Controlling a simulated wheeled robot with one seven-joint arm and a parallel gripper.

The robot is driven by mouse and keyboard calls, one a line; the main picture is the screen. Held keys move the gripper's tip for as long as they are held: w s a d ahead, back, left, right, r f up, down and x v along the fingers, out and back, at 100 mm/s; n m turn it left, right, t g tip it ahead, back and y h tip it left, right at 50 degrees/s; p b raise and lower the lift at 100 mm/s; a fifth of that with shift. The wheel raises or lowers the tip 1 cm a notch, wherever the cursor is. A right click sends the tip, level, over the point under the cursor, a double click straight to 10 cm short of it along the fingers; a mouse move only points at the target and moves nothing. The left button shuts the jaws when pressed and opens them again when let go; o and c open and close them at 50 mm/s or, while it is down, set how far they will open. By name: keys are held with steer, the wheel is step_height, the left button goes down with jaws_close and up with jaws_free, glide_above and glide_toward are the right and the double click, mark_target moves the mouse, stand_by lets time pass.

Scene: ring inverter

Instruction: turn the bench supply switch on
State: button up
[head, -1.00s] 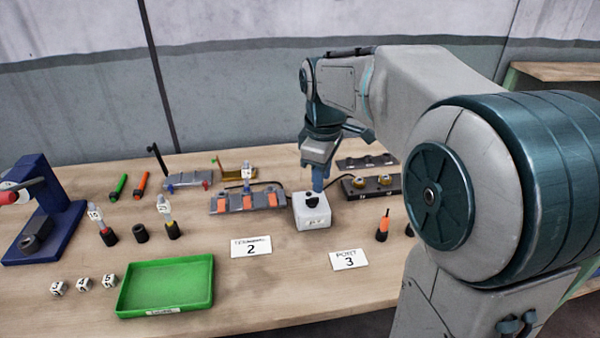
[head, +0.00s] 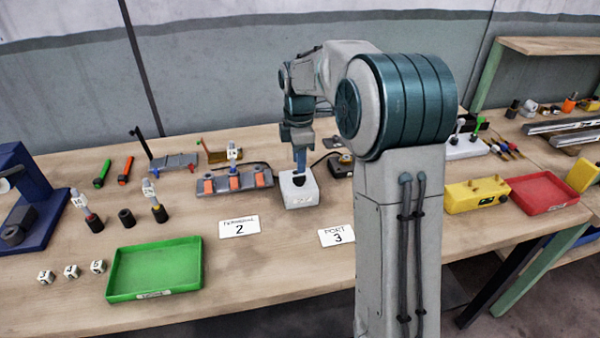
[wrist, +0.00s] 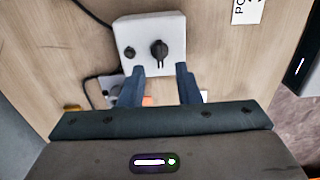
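The bench supply looks to be the white box (head: 300,192) on the table, with a black knob (head: 298,180) on its top. The box also shows in the wrist view (wrist: 172,28), with its black rotary switch (wrist: 158,50) and a smaller black round part (wrist: 129,52) beside it. My gripper (head: 300,165) points down over the back of the box. In the wrist view its two blue fingers (wrist: 160,70) are spread apart, with nothing between them. The knob lies just beyond the fingertips, roughly centred in the gap. I cannot tell whether they touch the box.
A terminal block with orange parts (head: 235,181) stands close left of the box. White cards marked 2 (head: 239,227) and 3 (head: 337,236) lie in front. A green tray (head: 155,268) is front left. A yellow box (head: 477,195) and red tray (head: 541,192) are right.

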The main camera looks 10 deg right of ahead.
mark_target(299, 176)
steer(key=shift+f, duration=2.4)
